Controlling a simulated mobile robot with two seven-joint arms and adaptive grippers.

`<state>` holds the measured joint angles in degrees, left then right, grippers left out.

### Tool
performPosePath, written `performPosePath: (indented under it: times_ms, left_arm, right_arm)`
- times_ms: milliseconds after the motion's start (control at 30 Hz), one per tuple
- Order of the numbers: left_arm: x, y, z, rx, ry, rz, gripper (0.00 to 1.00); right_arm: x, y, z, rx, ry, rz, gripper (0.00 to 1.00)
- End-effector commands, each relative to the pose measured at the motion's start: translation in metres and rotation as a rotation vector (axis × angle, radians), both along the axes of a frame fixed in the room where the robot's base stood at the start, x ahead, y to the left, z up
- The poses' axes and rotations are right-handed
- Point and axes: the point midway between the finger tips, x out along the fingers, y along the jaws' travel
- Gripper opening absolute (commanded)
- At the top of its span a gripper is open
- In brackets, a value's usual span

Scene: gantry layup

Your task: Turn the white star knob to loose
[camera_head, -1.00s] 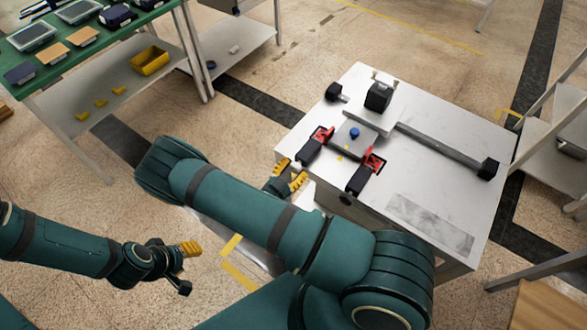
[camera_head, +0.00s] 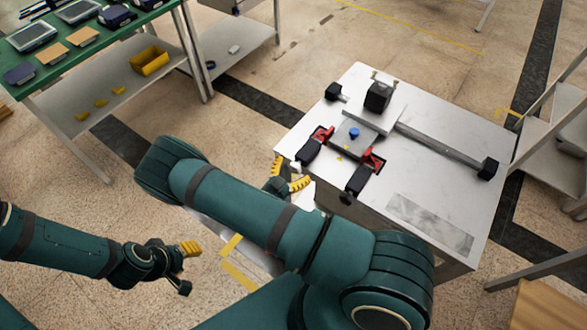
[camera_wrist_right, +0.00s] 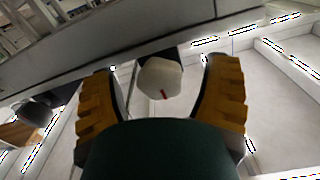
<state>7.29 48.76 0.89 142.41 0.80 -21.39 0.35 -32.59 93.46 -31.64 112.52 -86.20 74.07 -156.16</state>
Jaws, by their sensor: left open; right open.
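The white star knob (camera_wrist_right: 160,78) shows in the right wrist view, with a short red mark on its face. It sits against a dark mount on the side of the bench. My right gripper (camera_wrist_right: 161,72) is open, with its yellow fingers on both sides of the knob and gaps between. In the head view the right gripper (camera_head: 288,175) is at the bench's near left edge; a small pale spot by its fingers may be the knob. My left gripper (camera_head: 188,265) is open and empty, low at the left, away from the bench.
The white bench (camera_head: 450,150) carries a fixture with red clamps (camera_head: 372,162), a blue knob (camera_head: 354,132) and a long dark rail (camera_head: 440,149). A green table (camera_head: 90,50) with trays stands at the upper left. A shelf rack (camera_head: 550,135) stands at the right.

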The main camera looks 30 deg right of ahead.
Motion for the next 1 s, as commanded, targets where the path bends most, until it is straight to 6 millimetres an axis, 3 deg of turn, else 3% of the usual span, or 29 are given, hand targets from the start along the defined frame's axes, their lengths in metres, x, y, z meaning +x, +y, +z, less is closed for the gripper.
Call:
performPosePath:
  times_ms: [267,700,1000]
  left_arm:
    - [0.0,0.0,0.0,0.0,0.0,0.0,0.47]
    - [0.0,0.0,0.0,0.0,0.0,0.0,0.47]
    - [0.0,0.0,0.0,0.0,0.0,0.0,0.47]
  right_arm:
    - [-0.007,0.019,-0.001,0.002,0.001,0.003,0.76]
    - [-0.039,0.095,0.0,0.001,-0.001,0.003,0.76]
    - [-0.046,0.111,0.0,-0.001,0.0,0.0,0.76]
